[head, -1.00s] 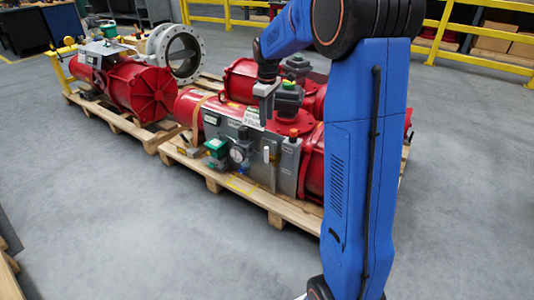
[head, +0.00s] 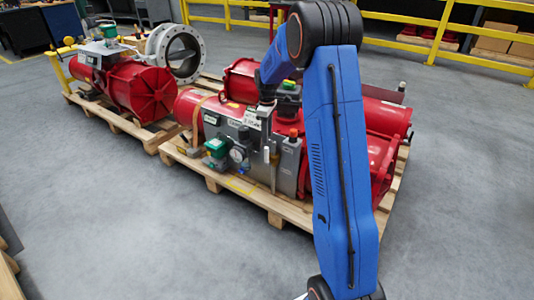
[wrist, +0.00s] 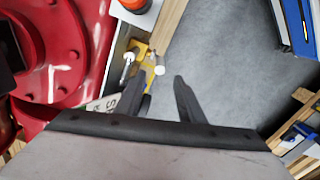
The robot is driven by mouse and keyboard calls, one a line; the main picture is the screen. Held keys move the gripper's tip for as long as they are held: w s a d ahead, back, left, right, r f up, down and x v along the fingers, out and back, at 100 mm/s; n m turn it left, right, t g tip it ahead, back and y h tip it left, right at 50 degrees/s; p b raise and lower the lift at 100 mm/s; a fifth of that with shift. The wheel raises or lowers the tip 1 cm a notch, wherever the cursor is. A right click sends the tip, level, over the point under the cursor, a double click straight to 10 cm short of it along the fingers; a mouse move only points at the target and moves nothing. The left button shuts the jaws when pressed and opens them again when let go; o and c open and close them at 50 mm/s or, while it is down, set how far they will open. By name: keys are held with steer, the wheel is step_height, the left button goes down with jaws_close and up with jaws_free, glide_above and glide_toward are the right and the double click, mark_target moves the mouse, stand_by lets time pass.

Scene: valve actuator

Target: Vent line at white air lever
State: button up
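The white air lever (head: 266,154) stands upright on the grey panel (head: 285,165) at the front of the middle red actuator. In the wrist view, a white-tipped lever (wrist: 129,60) shows just beyond the left fingertip, with a white round knob (wrist: 159,70) beside it; which is the air lever is hard to tell. My gripper (wrist: 161,82) is open and empty, its two dark fingers apart with grey floor between them. In the head view my gripper (head: 265,118) is small and partly merges with the panel, above the lever. I see no clear contact.
A pressure gauge (head: 239,154) and a green fitting (head: 216,147) sit left of the lever. An orange cap (wrist: 133,4) is close by in the wrist view. The wooden pallet (head: 240,188) runs below. Another red actuator (head: 125,85) stands left. Floor in front is clear.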

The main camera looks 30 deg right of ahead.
mark_target(267, 148)
step_height(267, 148, down, 11)
steer(key=shift+r, duration=0.1)
stand_by(0.3)
steer(key=shift+c, duration=0.5)
jaws_close()
